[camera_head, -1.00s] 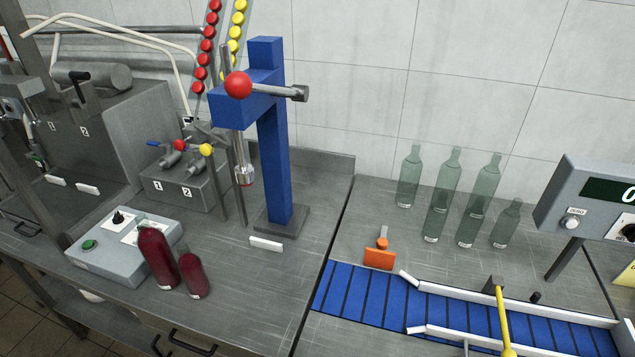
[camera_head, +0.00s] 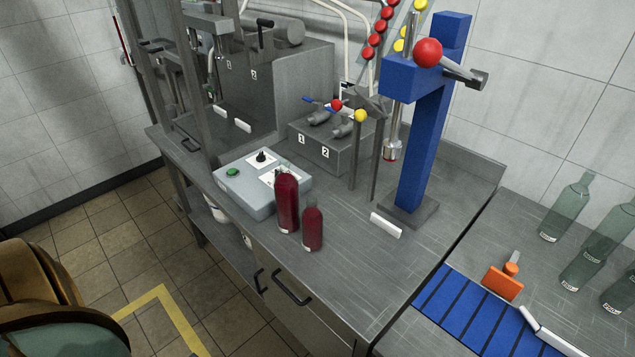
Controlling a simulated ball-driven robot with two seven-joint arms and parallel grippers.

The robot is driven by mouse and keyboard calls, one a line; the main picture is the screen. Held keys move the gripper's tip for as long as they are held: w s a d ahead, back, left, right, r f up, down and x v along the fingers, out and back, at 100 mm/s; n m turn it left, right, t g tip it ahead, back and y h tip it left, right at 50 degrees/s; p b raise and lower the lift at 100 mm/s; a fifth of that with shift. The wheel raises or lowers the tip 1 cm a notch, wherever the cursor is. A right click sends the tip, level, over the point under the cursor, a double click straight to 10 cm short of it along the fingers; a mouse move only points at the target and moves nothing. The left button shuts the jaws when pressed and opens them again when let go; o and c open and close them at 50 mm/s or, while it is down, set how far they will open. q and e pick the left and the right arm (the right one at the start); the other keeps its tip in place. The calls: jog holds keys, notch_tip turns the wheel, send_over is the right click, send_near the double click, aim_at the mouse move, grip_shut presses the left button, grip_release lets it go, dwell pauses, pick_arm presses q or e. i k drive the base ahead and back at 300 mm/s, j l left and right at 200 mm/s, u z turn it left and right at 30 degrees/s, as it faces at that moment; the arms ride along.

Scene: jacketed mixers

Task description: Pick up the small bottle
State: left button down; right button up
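Two dark red bottles stand upright on the grey metal worktop. The small bottle (camera_head: 312,229) is shorter and stands just to the right of the tall bottle (camera_head: 287,204), close beside it. Both are near the front edge of the worktop (camera_head: 350,275). Neither of my grippers shows in the head view, and nothing is holding the bottles.
A grey control box (camera_head: 246,190) with a green button stands behind and left of the bottles. A blue press (camera_head: 418,140) with a red-knobbed lever rises at the right. A blue conveyor (camera_head: 470,310) and clear green bottles (camera_head: 567,208) are further right. A wooden barrel (camera_head: 40,300) is at lower left.

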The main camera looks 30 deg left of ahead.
aim_at(312, 218)
jog(key=u, duration=1.1)
